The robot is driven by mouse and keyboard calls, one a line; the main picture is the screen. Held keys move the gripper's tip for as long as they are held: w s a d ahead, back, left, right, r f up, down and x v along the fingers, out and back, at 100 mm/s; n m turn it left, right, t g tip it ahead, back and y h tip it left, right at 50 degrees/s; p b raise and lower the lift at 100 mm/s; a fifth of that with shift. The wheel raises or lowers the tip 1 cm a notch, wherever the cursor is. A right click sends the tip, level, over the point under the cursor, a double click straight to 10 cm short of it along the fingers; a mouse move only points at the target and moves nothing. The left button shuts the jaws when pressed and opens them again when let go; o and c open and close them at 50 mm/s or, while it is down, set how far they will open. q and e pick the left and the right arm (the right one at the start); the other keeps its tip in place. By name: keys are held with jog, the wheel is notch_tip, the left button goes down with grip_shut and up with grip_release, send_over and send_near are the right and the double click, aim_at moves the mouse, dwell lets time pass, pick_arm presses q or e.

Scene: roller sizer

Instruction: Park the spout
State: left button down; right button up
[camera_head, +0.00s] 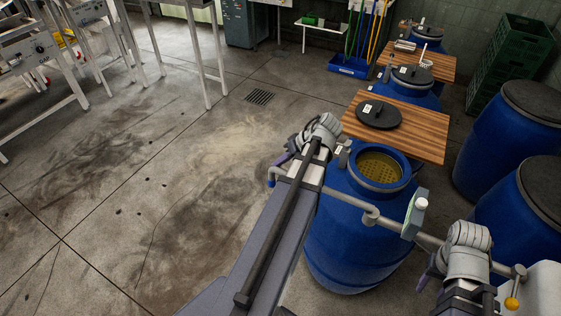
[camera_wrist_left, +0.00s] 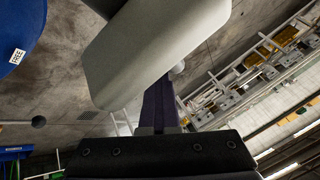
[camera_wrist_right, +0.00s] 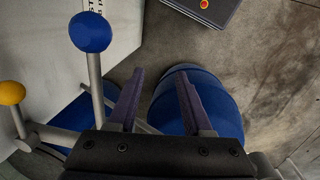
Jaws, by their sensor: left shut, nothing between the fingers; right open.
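A grey pipe, which looks like the spout (camera_head: 440,241), runs from a fitting at the lower right across the front of an open blue barrel (camera_head: 350,235) to a bent end at the left. A pale green-grey block (camera_head: 414,214) is on it. My left gripper (camera_head: 280,160) is shut and empty, close to the bent end; I cannot tell if they touch. Its purple fingers (camera_wrist_left: 160,103) also show in the left wrist view, partly behind a large pale shape. My right gripper (camera_head: 424,281) is open and empty, below the pipe; its fingers (camera_wrist_right: 160,95) are spread.
A wooden board (camera_head: 418,133) with a black lid (camera_head: 378,114) lies behind the open barrel. Lidded blue barrels (camera_head: 508,140) stand at right. A yellow-knobbed lever (camera_head: 512,302) and a blue knob (camera_wrist_right: 90,32) are near my right gripper.

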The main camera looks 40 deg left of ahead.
pick_arm(q)
jog(key=shift+s+d, duration=0.25)
jog(key=shift+s, duration=0.2)
jog(key=p+v, duration=0.6)
jog(key=v, duration=0.1)
jog(key=shift+w+r, duration=0.3)
jog(key=shift+w, duration=0.25)
